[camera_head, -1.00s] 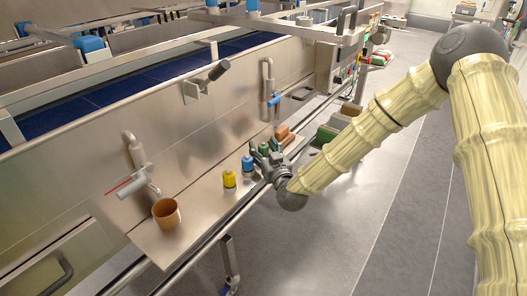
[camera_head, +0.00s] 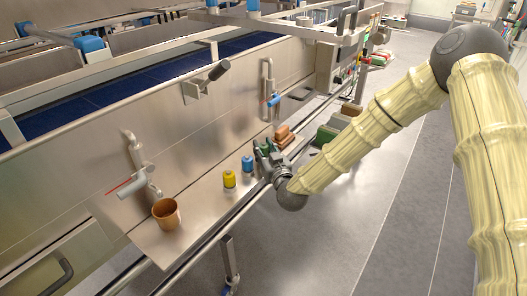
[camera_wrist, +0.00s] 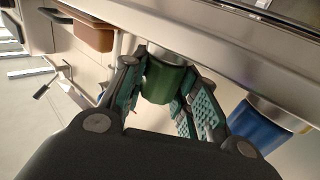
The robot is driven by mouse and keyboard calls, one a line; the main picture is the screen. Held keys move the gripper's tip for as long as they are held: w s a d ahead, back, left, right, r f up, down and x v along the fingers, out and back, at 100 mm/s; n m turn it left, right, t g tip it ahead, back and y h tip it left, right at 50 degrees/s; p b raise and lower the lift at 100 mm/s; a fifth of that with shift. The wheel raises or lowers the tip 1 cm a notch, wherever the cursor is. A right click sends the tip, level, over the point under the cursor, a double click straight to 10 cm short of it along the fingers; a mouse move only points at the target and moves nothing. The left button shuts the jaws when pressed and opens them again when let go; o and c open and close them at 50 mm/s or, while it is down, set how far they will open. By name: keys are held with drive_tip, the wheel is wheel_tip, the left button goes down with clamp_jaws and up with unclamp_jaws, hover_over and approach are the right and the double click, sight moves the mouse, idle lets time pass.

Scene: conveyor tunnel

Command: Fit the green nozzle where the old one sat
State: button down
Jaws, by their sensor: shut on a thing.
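My gripper (camera_head: 268,154) is low over the metal shelf in the head view. In the wrist view its fingers (camera_wrist: 160,98) are closed around the green nozzle (camera_wrist: 163,80), a short green cylinder with a metallic end. In the head view the fingers mostly hide that nozzle. A blue nozzle (camera_head: 247,164) and a yellow nozzle (camera_head: 229,179) stand upright beside the gripper on the left. The blue one shows at right in the wrist view (camera_wrist: 258,125). A pipe fitting (camera_head: 134,183) with a grey cylinder and red line is at left; another pipe (camera_head: 268,83) carries a blue-marked part.
A brown cup (camera_head: 166,214) stands at the shelf's near left end. A rail (camera_head: 205,242) runs along the shelf's front edge. The metal wall (camera_head: 200,125) rises behind. The shelf between cup and yellow nozzle is clear.

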sight(264, 143)
drive_tip(key=shift+r, duration=0.2)
drive_tip(key=shift+r+p, duration=0.6)
drive_tip(key=shift+r, duration=0.55)
drive_tip(key=shift+r, duration=0.25)
drive_tip(key=shift+r, duration=0.35)
idle(0.5)
